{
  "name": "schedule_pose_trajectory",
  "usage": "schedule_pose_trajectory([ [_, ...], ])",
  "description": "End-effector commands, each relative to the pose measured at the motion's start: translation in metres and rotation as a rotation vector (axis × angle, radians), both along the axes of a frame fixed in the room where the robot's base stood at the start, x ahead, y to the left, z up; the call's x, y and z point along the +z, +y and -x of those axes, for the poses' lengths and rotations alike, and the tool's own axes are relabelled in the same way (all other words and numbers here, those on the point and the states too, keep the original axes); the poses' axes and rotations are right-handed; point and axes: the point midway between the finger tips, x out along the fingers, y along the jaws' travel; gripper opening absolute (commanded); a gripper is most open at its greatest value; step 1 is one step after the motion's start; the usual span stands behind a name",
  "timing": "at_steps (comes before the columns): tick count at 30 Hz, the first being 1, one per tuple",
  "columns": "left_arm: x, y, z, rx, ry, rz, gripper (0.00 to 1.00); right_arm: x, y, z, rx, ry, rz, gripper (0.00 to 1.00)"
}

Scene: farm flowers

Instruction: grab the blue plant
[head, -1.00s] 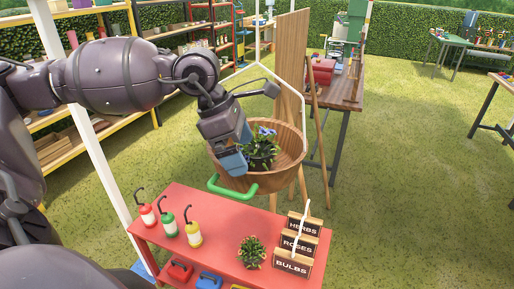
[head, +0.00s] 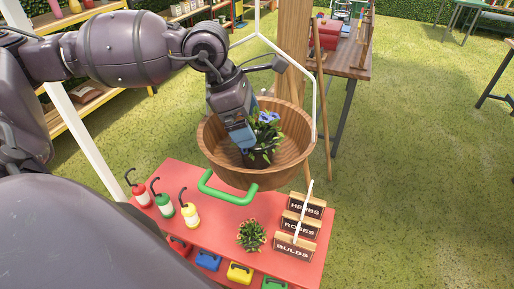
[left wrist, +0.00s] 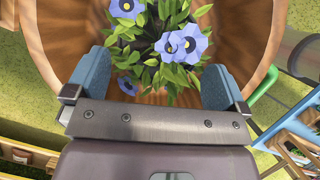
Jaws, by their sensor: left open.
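The blue plant (head: 266,137), with blue flowers and green leaves in a dark pot, stands in a round wooden basket (head: 296,160) with a green handle (head: 226,195). In the left wrist view the blue flowers (left wrist: 181,46) and leaves fill the space between the two blue fingers. My left gripper (head: 243,142) is open, at the plant's left side over the basket in the head view. In the left wrist view the gripper (left wrist: 155,80) has one finger on each side of the foliage. The pot is partly hidden by the gripper. My right gripper is out of view.
A red table (head: 213,222) stands in front of the basket. A wooden easel-like post stands behind the basket.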

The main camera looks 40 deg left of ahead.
Motion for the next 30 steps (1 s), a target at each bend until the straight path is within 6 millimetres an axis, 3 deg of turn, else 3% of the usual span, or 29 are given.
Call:
schedule_pose_trajectory([
  [8,-0.017,-0.006,-0.004,0.000,0.002,0.001,1.00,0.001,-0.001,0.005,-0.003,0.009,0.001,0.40],
  [18,-0.056,-0.019,-0.012,0.001,0.002,0.001,1.00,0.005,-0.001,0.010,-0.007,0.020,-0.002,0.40],
  [28,-0.062,-0.021,-0.013,0.001,0.000,0.000,1.00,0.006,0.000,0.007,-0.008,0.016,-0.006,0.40],
  [30,-0.062,-0.021,-0.013,0.001,0.000,0.000,0.89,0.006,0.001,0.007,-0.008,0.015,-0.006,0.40],
])
